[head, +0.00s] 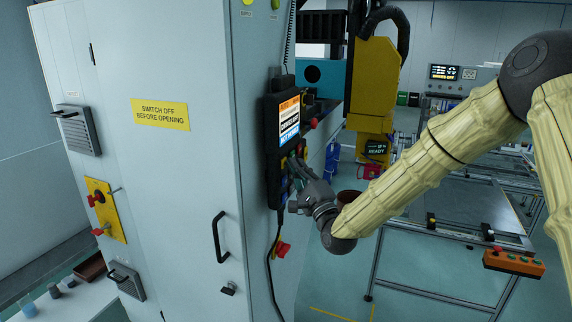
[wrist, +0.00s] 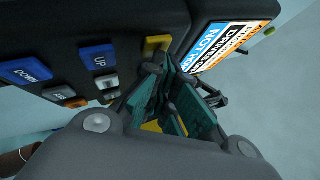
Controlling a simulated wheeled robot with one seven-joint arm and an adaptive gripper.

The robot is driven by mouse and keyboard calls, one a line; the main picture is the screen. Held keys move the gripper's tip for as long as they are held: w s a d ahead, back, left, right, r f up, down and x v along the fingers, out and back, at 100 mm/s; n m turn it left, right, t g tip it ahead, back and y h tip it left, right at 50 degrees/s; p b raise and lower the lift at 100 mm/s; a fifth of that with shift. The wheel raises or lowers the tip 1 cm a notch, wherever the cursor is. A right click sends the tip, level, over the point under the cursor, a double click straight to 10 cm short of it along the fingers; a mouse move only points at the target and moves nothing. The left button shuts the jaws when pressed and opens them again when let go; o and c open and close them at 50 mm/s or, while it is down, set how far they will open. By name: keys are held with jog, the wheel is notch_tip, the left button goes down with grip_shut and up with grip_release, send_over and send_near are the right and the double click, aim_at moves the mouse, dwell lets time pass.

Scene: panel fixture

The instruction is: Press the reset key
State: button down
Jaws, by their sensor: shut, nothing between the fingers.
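The dark control pendant (head: 271,150) hangs on the side of the grey cabinet, with a lit screen (head: 289,117) and keys below it. In the wrist view, its key face shows blue DOWN (wrist: 26,72) and UP (wrist: 97,57) keys, and a yellow key (wrist: 157,44) beside my fingers. I cannot read a reset label on any key; part of the key face is hidden behind my fingers. My gripper (head: 294,168) is shut and empty, its fingertips close to the pendant's keys. In the wrist view, the shut gripper (wrist: 172,92) points at the panel; I cannot tell whether it touches.
The grey cabinet (head: 170,200) carries a door handle (head: 219,237) and a yellow warning sign (head: 160,114). Red knobs (head: 283,249) stick out below the pendant. A yellow machine (head: 373,85) stands behind, and a metal table (head: 465,205) lies to the right. Open floor shows between.

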jog(key=shift+s+d, duration=0.25)
jog(key=shift+d, duration=0.45)
jog(key=d, duration=0.1)
jog(key=s+d+b, duration=0.1)
jog(key=d, duration=0.2)
jog(key=shift+s+d, duration=0.3)
jog(key=shift+d, duration=0.1)
dwell(0.5)
